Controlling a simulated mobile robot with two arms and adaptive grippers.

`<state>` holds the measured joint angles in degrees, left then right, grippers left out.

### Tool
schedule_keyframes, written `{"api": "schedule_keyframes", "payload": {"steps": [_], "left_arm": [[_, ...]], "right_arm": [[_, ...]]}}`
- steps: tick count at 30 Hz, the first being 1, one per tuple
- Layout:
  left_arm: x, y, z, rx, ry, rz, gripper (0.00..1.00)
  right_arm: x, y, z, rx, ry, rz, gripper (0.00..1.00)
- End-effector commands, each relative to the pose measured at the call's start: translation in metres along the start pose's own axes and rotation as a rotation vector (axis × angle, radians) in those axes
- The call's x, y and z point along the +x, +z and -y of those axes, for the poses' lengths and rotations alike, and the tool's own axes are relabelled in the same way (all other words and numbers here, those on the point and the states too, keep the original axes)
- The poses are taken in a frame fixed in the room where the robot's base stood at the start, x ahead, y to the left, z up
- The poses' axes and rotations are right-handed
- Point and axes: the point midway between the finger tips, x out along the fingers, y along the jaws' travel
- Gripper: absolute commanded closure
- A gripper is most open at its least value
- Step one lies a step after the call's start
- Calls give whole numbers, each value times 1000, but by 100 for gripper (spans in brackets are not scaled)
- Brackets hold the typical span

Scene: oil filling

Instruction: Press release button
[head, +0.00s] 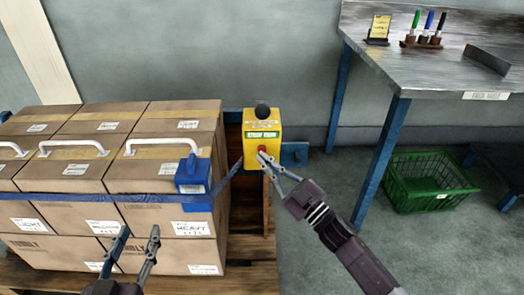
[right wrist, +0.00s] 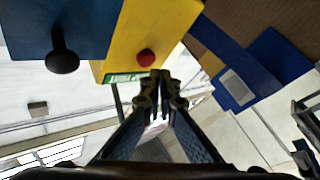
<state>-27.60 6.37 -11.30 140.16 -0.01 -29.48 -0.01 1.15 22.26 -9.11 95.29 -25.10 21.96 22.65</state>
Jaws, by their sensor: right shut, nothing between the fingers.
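A yellow box (head: 262,130) with a black knob (head: 262,110) on top and a green label stands beside the cartons. Its red release button (head: 262,150) is on the front face. In the right wrist view the yellow box (right wrist: 175,25) and red button (right wrist: 146,57) appear close ahead of the fingers. My right gripper (head: 263,157) is shut and empty, its tips right by the button; in the wrist view the tips (right wrist: 160,76) lie just beside it. I cannot tell whether they touch. My left gripper (head: 139,232) is open and empty in front of the cartons.
Stacked cartons (head: 150,175) on a wooden pallet (head: 245,277) are bound by a blue strap (head: 60,198) with a blue buckle block (head: 193,177). A metal workbench (head: 440,50) with pens stands at the right, a green crate (head: 425,180) below it.

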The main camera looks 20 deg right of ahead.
Motion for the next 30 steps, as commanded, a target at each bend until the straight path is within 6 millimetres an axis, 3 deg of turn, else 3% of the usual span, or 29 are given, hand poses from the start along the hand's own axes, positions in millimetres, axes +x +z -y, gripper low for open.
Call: {"api": "schedule_keyframes", "payload": {"steps": [30], "left_arm": [[0,7,1,0,-2,30,60]], "right_arm": [[6,4,-4,0,0,0,100]]}}
